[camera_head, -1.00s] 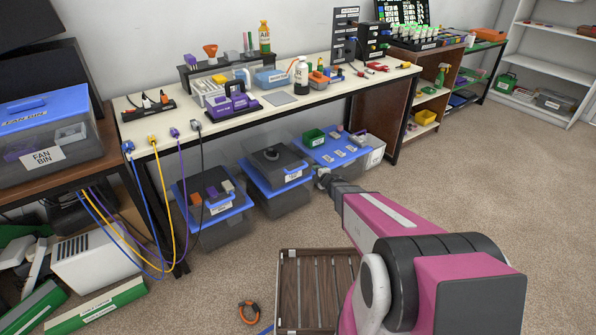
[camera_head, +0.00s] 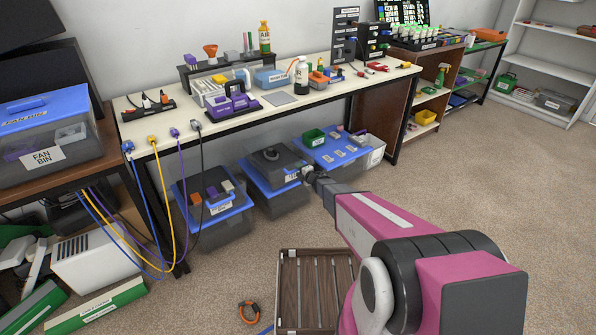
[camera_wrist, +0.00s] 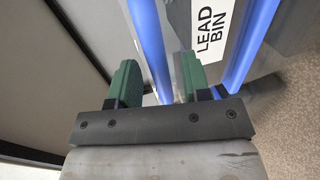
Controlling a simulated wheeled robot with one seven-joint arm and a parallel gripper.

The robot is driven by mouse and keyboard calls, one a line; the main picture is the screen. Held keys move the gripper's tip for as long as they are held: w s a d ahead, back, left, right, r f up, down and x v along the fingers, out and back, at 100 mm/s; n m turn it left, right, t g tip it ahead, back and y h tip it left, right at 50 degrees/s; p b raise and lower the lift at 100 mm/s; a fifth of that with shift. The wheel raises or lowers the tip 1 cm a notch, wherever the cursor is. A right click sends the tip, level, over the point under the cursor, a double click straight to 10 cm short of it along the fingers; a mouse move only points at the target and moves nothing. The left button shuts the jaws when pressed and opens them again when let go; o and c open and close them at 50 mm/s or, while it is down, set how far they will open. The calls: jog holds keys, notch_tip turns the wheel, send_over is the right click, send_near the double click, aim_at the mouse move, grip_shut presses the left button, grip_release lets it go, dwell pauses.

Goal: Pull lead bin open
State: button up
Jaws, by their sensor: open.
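The lead bin (camera_head: 282,203) is the middle clear bin with a blue rim under the white workbench. Its "LEAD BIN" label (camera_wrist: 212,32) is readable in the wrist view, to the right of my fingers. My gripper (camera_head: 307,173) is at the bin's front right edge, partly covering it in the head view. In the wrist view my gripper (camera_wrist: 158,75) is open, its two green fingers on either side of a blue bar (camera_wrist: 150,45) along the bin's front. I cannot tell whether the fingers touch the bar. A second blue bar (camera_wrist: 250,42) runs beyond the label.
Another blue-rimmed bin (camera_head: 218,225) stands left of the lead bin, and one with a blue top (camera_head: 345,153) stands to its right. A slatted wooden crate (camera_head: 281,290) is on the carpet in front. Cables (camera_head: 166,215) hang at the left. The carpet at right is clear.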

jog(key=shift+x, duration=0.8)
grip_shut()
jog(key=f+v, duration=0.2)
jog(key=v, duration=1.1)
jog(key=s+f+v, duration=0.1)
jog(key=f+v, duration=0.2)
jog(key=v, duration=1)
jog(key=shift+d, duration=0.35)
grip_release()
jog(key=shift+s, duration=0.1)
